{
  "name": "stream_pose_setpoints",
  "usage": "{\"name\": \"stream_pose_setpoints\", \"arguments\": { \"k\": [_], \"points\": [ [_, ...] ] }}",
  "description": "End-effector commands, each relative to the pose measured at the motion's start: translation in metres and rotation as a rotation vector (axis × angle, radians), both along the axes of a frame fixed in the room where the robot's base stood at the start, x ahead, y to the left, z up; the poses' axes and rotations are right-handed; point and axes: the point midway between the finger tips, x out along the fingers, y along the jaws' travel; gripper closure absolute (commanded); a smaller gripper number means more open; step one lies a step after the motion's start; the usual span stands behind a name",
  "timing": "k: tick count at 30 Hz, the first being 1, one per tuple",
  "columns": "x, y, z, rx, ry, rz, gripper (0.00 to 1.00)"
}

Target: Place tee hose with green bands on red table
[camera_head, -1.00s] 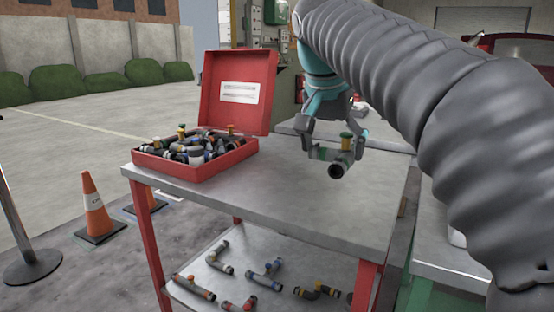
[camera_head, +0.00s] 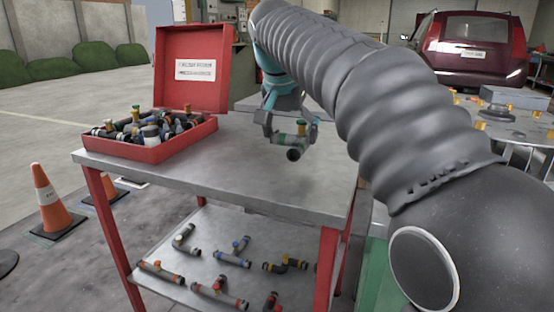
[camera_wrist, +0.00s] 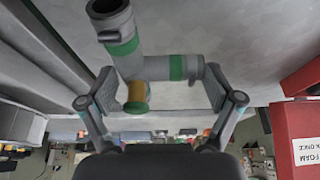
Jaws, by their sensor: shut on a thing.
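My gripper (camera_head: 290,136) is shut on the tee hose with green bands (camera_head: 292,154), a grey tee with a green-topped yellow stub. In the wrist view the tee hose (camera_wrist: 150,68) lies across between the fingers of my gripper (camera_wrist: 162,88), and two green bands show. The red table (camera_head: 230,180) has a grey metal top and red legs. In the head view the hose appears over the rear right part of the top. It seems to be above the surface, but I cannot tell the exact gap.
An open red case (camera_head: 165,148) full of assorted hoses stands on the table's left side. Several hoses lie on the lower shelf (camera_head: 205,275). The middle and front of the top are clear. An orange cone (camera_head: 50,200) stands left of the table. Another table (camera_head: 510,125) is at right.

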Motion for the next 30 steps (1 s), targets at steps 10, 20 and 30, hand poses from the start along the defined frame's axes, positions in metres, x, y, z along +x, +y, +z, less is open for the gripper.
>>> {"name": "stream_pose_setpoints", "arguments": {
  "k": [10,20,30],
  "points": [
    [-0.003,0.023,-0.024,-0.001,0.001,0.0,0.53],
    [-0.003,0.023,-0.054,0.0,-0.001,-0.001,0.53],
    [-0.003,0.023,-0.057,0.0,0.0,-0.001,0.53]
  ]
}}
